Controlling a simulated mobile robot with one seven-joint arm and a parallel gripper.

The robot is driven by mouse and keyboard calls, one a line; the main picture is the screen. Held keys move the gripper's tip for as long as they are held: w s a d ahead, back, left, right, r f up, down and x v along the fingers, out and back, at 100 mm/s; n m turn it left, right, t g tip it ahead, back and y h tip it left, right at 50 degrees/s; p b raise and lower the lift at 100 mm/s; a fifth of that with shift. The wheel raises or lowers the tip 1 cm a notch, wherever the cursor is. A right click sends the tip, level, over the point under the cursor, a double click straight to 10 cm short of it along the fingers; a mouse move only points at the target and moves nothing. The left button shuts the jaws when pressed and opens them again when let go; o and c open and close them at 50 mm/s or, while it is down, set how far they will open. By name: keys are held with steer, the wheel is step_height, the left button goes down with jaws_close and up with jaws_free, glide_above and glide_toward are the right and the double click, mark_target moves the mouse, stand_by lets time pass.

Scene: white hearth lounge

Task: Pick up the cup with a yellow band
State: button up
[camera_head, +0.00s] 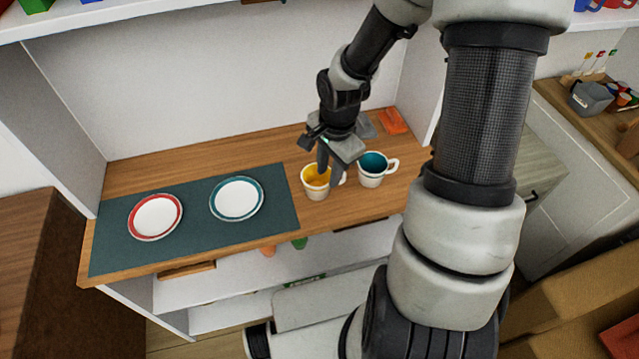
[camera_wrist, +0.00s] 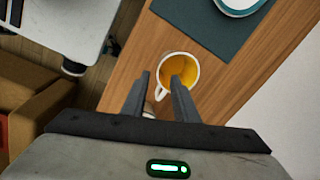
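The white cup with a yellow inside (camera_head: 316,191) stands upright on the wooden counter, right of the dark mat; an outer band is not clear. My gripper (camera_head: 330,176) points down at its right side, with its fingers apart. In the wrist view the cup (camera_wrist: 186,62) lies ahead of my open gripper (camera_wrist: 161,76). One finger overlaps the cup's opening and the other is outside, with the handle's side between them. I cannot tell whether either finger touches the cup. A white cup with a teal inside (camera_head: 371,179) stands close to the right, its handle pointing right.
A dark green mat (camera_head: 200,233) holds a red-rimmed plate (camera_head: 155,217) and a teal-rimmed plate (camera_head: 237,199). An orange object (camera_head: 392,121) lies at the back right of the counter (camera_head: 250,152). White side panels and an upper shelf (camera_head: 110,12) bound the space.

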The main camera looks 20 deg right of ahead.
mark_target(327, 187)
steer(key=f, duration=0.2)
steer(key=f+b, duration=0.1)
steer(key=f, duration=0.2)
steer(key=w+f, duration=0.1)
steer(key=f, duration=0.1)
steer(key=shift+a+f, duration=0.1)
steer(key=shift+f, duration=0.2)
jaws_close()
